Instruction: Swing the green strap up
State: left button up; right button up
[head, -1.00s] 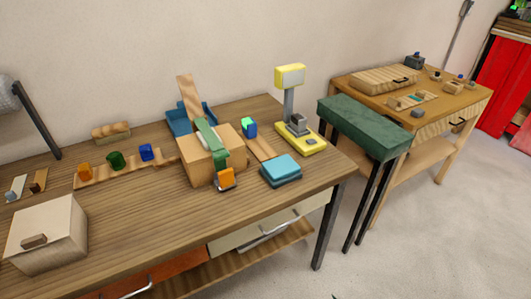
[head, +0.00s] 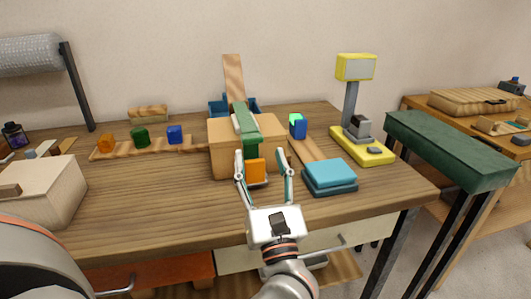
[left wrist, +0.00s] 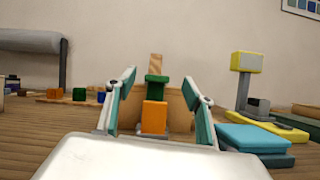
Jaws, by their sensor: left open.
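The green strap (head: 244,122) lies over the top of a wooden box (head: 271,132) and hangs down its front. An orange block (head: 255,169) sits at the strap's lower end; both the strap (left wrist: 157,88) and the orange block (left wrist: 154,116) show in the left wrist view. My left gripper (head: 264,155) is open, in front of the box. Its fingers stand on either side of the orange block, apart from it in the picture. It also frames the strap in the left wrist view (left wrist: 159,80). My right gripper is not in view.
A light board (head: 233,78) rises behind the box, by a blue tray. Blue pads (head: 330,175) and a yellow scale (head: 365,148) stand to the right. Coloured blocks line a wooden strip (head: 190,148) to the left. A pale box (head: 45,195) stands at the front left.

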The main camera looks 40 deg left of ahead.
aim_at(253, 141)
pick_arm(q)
jog(key=shift+n+g, duration=0.5)
jog(key=shift+n, duration=0.3)
jog(key=x, duration=0.2)
jog(key=f+x, duration=0.1)
jog(key=x, duration=0.3)
jog(key=shift+w+a, duration=0.2)
jog(key=shift+a, duration=0.25)
jog(key=shift+w+a+r, duration=0.15)
jog(key=shift+w+a, duration=0.35)
grip_shut()
